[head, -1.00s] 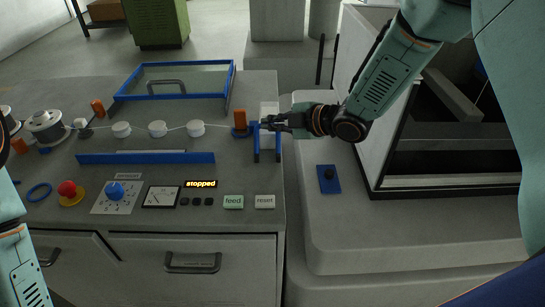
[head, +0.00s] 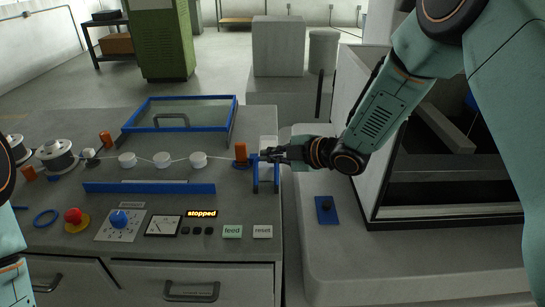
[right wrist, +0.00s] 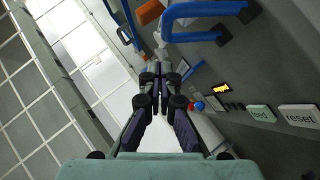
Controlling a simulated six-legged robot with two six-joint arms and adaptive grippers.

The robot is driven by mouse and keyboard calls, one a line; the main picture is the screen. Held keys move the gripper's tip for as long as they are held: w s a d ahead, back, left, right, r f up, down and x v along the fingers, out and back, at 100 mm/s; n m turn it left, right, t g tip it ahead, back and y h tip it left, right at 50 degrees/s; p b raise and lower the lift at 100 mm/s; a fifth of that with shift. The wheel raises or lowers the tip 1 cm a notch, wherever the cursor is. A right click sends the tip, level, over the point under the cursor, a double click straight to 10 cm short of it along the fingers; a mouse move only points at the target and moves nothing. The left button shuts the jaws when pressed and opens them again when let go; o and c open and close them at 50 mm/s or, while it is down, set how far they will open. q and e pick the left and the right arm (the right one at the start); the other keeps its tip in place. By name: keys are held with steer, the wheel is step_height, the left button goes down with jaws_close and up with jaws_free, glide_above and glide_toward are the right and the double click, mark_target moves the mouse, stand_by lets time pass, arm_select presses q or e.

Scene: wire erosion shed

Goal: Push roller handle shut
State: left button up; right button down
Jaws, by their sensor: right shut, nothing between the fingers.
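My right gripper (head: 268,154) is shut and empty, held at the right end of the grey bench panel, over the top of a blue bracket-like frame (head: 276,179). An upright orange handle (head: 240,152) stands just left of its fingertips. I cannot tell whether the fingers touch the frame or the handle. In the right wrist view the shut fingers (right wrist: 160,75) point toward a pale part, with the blue frame (right wrist: 207,10) above right and the orange handle (right wrist: 151,11) above. A white thread runs over white rollers (head: 162,160) toward the handle. My left gripper is out of view.
The display (head: 201,213) reads "stopped", above the feed (head: 232,231) and reset (head: 263,231) buttons. A red stop button (head: 73,215) and a blue knob (head: 118,219) lie left. A blue-framed clear lid (head: 180,113) stands behind the rollers. A large glazed cabinet (head: 440,214) stands right.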

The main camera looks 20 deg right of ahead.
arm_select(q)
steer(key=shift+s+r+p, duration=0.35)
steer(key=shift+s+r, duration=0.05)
arm_select(e)
steer(key=r+v, duration=0.1)
steer(key=v, duration=0.9)
steer(key=shift+w, duration=0.1)
